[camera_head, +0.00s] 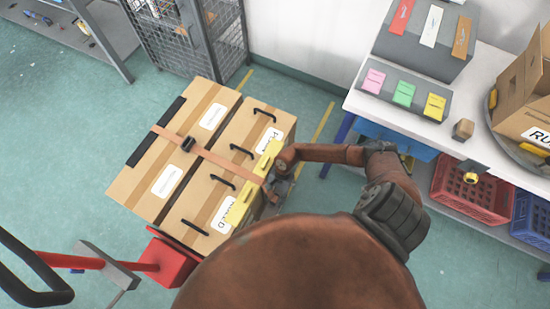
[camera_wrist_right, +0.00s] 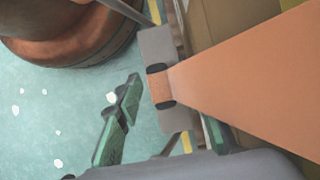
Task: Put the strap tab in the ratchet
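An orange strap (camera_head: 225,162) runs across the top of two cardboard boxes. A small dark buckle (camera_head: 188,144), which looks like the ratchet, sits on it at the left box. In the right wrist view the strap (camera_wrist_right: 250,80) narrows into a grey metal strap tab (camera_wrist_right: 158,48) with a dark-edged slot. My right gripper (camera_head: 280,182) is beside the right box, at the strap's right end. In the right wrist view its green fingers (camera_wrist_right: 166,126) are apart, one clear of the tab on the left, the other partly hidden near the tab's right edge. My left gripper is out of view.
Yellow corner pieces (camera_head: 240,206) and black handles (camera_head: 240,150) are on the right box. A wire cage (camera_head: 170,45) stands behind. A white table (camera_head: 468,133) with coloured tags and a carton is at right. A red-framed object (camera_head: 165,262) stands at lower left.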

